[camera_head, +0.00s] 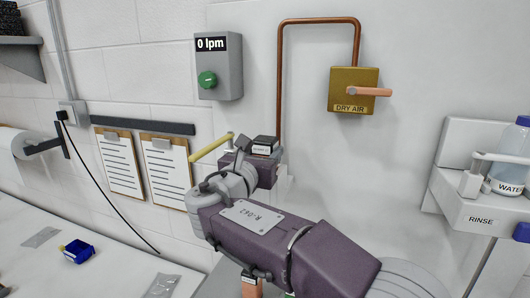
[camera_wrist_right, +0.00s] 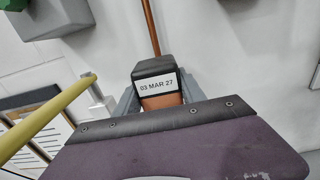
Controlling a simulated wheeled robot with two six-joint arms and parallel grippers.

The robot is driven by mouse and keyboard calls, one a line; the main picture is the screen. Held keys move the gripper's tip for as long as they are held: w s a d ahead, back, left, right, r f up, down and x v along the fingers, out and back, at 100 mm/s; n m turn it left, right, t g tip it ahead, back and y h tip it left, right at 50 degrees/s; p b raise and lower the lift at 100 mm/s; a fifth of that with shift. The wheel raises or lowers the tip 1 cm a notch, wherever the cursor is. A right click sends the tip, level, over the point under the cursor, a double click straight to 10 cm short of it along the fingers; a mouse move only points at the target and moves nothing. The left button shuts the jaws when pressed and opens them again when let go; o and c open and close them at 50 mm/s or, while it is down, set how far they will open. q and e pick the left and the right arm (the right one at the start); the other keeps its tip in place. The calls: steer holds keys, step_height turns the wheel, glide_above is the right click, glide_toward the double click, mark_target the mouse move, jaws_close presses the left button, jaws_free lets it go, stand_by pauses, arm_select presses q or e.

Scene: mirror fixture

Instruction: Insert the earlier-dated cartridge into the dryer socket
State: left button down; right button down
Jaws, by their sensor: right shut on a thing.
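My right gripper (camera_head: 258,160) is in front of the wall near the lower end of a copper pipe. It is shut on a cartridge with a black cap (camera_head: 266,142). In the right wrist view the cartridge (camera_wrist_right: 157,88) sits between the grey fingers, with an orange body and a white label reading "03 MAR 27". An orange piece (camera_head: 250,288) shows partly below my right arm; I cannot tell what it is. The dryer socket is not clearly visible; my gripper and arm cover that area. My left gripper is not in view.
A yellow bar (camera_head: 210,148) sticks out just left of the gripper. A "0 lpm" box (camera_head: 220,68) with a green knob and a "DRY AIR" box (camera_head: 350,90) with a lever hang above. A rinse shelf (camera_head: 485,215) is at right.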

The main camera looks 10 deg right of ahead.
steer(key=shift+f+b, duration=0.55)
steer(key=shift+f, duration=0.15)
steer(key=c, duration=0.6)
jaws_free()
steer(key=shift+s+a, duration=0.25)
steer(key=b+v, duration=0.3)
steer(key=v, duration=0.5)
steer(key=shift+s+a, duration=0.1)
steer(key=shift+s, duration=0.1)
